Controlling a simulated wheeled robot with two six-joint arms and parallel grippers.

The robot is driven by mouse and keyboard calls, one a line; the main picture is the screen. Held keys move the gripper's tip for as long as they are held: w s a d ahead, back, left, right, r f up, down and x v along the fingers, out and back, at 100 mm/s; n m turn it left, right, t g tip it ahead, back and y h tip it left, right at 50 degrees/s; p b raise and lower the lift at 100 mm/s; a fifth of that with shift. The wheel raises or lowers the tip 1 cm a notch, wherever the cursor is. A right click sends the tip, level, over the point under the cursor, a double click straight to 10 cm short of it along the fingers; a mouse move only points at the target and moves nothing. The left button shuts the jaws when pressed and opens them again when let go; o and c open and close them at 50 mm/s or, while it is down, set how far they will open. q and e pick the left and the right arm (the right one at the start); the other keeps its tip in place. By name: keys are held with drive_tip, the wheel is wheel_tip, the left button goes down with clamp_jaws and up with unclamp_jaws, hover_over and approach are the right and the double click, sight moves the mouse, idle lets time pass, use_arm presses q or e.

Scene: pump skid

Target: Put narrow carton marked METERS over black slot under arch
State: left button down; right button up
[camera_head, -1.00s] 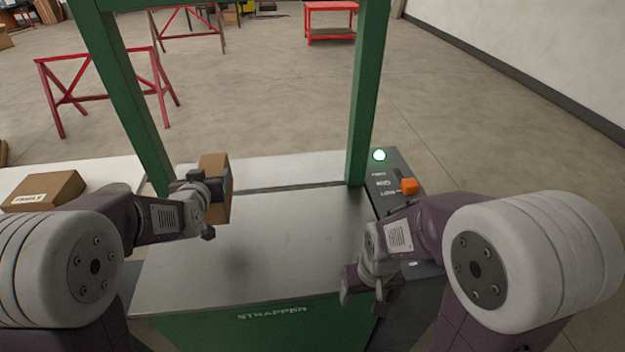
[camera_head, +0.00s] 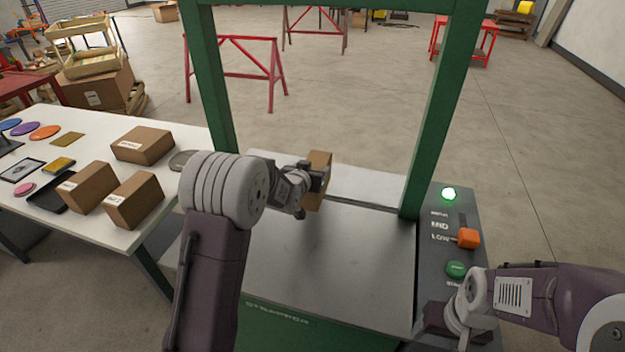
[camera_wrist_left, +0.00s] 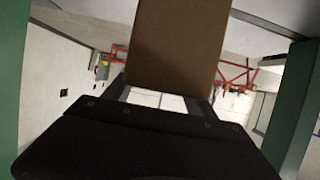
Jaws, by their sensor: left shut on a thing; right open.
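A narrow brown carton (camera_head: 316,202) is upright over the steel top of the strapper, between the posts of the green arch (camera_head: 437,115). My left gripper (camera_head: 317,177) is shut on it. The carton also fills the top middle of the left wrist view (camera_wrist_left: 178,45). No marking on it is readable. The black slot (camera_head: 375,209) runs across the top under the arch; its left part is hidden behind the carton and arm. I cannot tell whether the carton touches the top. My right gripper (camera_head: 447,322) is open and empty over the front of the control panel.
The panel carries an orange knob (camera_head: 468,238), a green button (camera_head: 456,269) and a lit green lamp (camera_head: 449,194). A white table (camera_head: 100,228) at left holds several cartons and small items. Red trestles (camera_head: 236,70) stand on the floor behind.

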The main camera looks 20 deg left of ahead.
use_arm(q)
drive_tip(key=shift+w+a+f, duration=0.4)
drive_tip(key=shift+w+a, duration=0.05)
drive_tip(key=shift+w, duration=0.25)
drive_tip(key=shift+w+a+f, duration=0.2)
drive_tip(key=shift+w+a, duration=0.05)
wheel_tip(320, 180, down, 4)
drive_tip(key=shift+s+d+r, duration=0.1)
drive_tip(key=shift+d+r, duration=0.05)
drive_tip(key=shift+r, duration=0.1)
drive_tip(key=shift+f, duration=0.3)
drive_tip(key=shift+f, duration=0.1)
drive_tip(key=shift+c, duration=1.4)
unclamp_jaws()
